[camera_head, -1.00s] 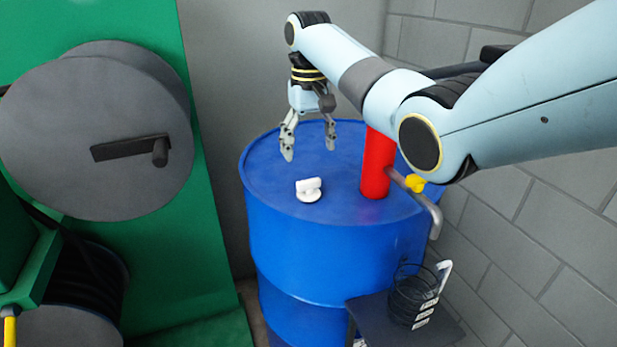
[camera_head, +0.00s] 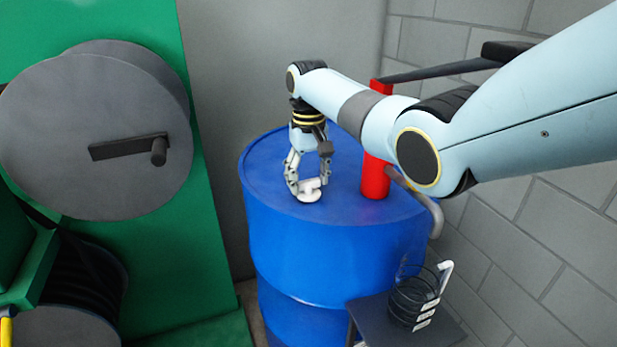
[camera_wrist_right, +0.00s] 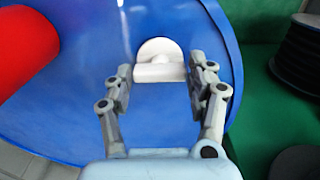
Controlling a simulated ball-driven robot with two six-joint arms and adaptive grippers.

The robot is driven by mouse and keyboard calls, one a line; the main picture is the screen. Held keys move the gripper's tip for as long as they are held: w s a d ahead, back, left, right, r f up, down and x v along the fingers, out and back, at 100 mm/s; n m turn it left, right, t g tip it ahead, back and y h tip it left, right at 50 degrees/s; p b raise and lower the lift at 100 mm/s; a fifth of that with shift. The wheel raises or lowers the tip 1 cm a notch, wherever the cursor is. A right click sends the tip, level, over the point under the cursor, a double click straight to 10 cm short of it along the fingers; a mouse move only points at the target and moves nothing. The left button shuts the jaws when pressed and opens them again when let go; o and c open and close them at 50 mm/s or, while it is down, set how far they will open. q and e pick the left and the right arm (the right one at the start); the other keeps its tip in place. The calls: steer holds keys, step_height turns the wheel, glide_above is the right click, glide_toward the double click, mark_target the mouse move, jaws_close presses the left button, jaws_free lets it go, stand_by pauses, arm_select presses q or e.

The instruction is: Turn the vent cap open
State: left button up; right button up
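The white vent cap (camera_head: 311,194) sits on top of the blue drum (camera_head: 330,262), partly hidden by my right gripper (camera_head: 309,184) in the head view. In the right wrist view the cap (camera_wrist_right: 159,49) shows as a round disc with a raised bar across it. My right gripper (camera_wrist_right: 160,72) points down at the cap, one finger at each end of the bar. The fingers are drawn in to about the bar's length and appear closed on it; any sliver of gap is too small to tell. My left gripper is not in view.
A red post (camera_head: 374,178) with a bent grey pipe (camera_head: 432,215) stands on the drum right of the cap. A small dark shelf (camera_head: 370,312) with a black wire coil is at the drum's front right. A large grey reel (camera_head: 85,135) on a green frame stands left.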

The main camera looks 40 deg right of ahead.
steer(key=c, duration=0.7)
steer(key=shift+o, duration=0.2)
steer(key=n+p, duration=0.2)
steer(key=n, duration=0.1)
steer(key=shift+r, duration=0.15)
steer(key=n+p, duration=0.2)
steer(key=n, duration=0.1)
steer(key=shift+n, duration=0.4)
steer(key=n+p, duration=0.1)
steer(key=n, duration=0.4)
steer(key=n+p, duration=0.1)
steer(key=n, duration=0.5)
